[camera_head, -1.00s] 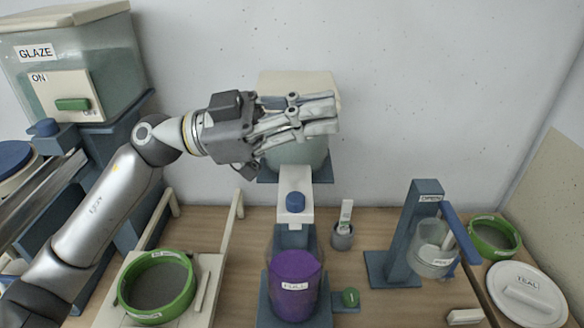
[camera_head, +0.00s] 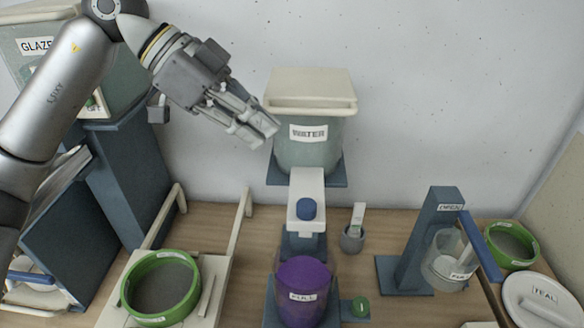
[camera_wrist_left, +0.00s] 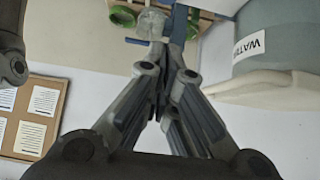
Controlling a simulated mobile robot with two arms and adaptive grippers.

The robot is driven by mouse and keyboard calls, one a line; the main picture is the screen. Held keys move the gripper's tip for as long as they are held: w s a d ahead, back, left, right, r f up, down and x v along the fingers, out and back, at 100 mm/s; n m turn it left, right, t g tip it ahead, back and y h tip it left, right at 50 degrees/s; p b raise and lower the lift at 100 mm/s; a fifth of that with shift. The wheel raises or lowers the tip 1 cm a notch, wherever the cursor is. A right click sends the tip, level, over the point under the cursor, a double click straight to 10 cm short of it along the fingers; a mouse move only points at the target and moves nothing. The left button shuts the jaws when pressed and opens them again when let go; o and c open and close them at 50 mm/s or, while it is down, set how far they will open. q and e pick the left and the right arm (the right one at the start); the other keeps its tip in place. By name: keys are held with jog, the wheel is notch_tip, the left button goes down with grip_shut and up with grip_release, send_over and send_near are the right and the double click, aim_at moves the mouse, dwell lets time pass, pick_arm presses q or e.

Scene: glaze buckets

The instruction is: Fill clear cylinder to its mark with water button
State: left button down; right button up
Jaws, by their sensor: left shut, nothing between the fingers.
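The clear cylinder (camera_head: 303,275) stands upright under the water dispenser in the head view. It holds purple content and bears a label reading FULL. The blue water button (camera_head: 306,209) sits on the front of the white dispenser arm (camera_head: 306,182), below the tank labelled WATER (camera_head: 315,155). The tank also shows in the left wrist view (camera_wrist_left: 258,45). My left gripper (camera_head: 262,136) is shut and empty, above and left of the button, beside the tank and clear of the button. Its fingers meet in the wrist view (camera_wrist_left: 166,62). My right gripper is out of sight.
A green-rimmed sieve (camera_head: 160,288) rests on the pale rack at front left. A small grey pot (camera_head: 352,239) and a green knob (camera_head: 361,307) are right of the dispenser. A blue stand (camera_head: 425,235) holds a clear cup (camera_head: 447,262). The glaze tank (camera_head: 36,45) is behind my left arm.

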pick_arm(q)
jog(key=p, duration=0.3)
send_over(303, 203)
notch_tip(303, 203, down, 6)
jog(key=shift+s+f, duration=0.15)
jog(key=shift+f, duration=0.1)
notch_tip(303, 203, down, 3)
jog(key=shift+f+p, duration=0.15)
jog(key=shift+p, duration=0.5)
jog(key=shift+f, duration=0.55)
